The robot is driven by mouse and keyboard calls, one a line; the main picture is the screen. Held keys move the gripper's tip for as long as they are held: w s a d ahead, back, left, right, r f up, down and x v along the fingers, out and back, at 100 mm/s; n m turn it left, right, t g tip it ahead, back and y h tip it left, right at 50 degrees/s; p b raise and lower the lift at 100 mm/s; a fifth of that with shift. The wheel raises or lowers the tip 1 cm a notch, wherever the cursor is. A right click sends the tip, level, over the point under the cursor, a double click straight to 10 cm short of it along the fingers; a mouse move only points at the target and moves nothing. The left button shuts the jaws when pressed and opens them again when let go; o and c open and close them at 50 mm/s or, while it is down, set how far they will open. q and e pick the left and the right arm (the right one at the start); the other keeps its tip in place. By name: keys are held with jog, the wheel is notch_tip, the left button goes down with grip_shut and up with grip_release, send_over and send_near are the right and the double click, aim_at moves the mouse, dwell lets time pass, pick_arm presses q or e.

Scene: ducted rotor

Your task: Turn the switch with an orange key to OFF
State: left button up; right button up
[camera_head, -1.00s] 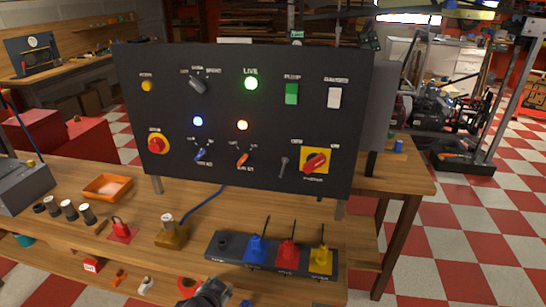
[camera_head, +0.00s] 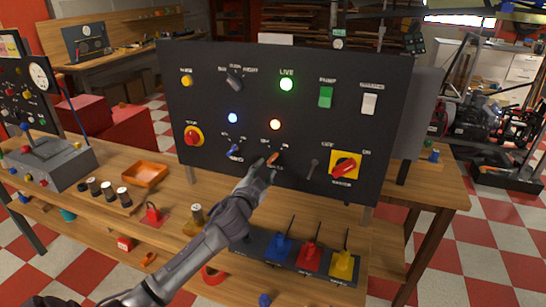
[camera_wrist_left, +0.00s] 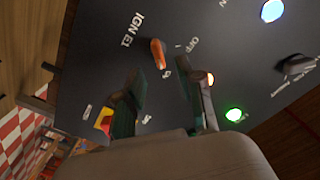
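The orange key switch (camera_head: 272,158) is in the lower middle of the black upright panel (camera_head: 215,95), below a lit orange lamp (camera_head: 275,125). My left gripper (camera_head: 265,168) reaches up to the panel just below it and partly hides its labels. In the left wrist view the orange key (camera_wrist_left: 158,53) lies just beyond and between the two fingertips (camera_wrist_left: 160,78), with a visible gap to each. The fingers are open and empty. An OFF label (camera_wrist_left: 184,45) shows beside the key. My right gripper is in neither view.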

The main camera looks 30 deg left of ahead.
aim_at(272, 161)
pick_arm(q)
jog(key=x, duration=0.7)
jog(key=shift+w+d+p, duration=0.1)
jog(key=shift+w+p, duration=0.1)
jog(key=shift+p, duration=0.1)
grip_shut()
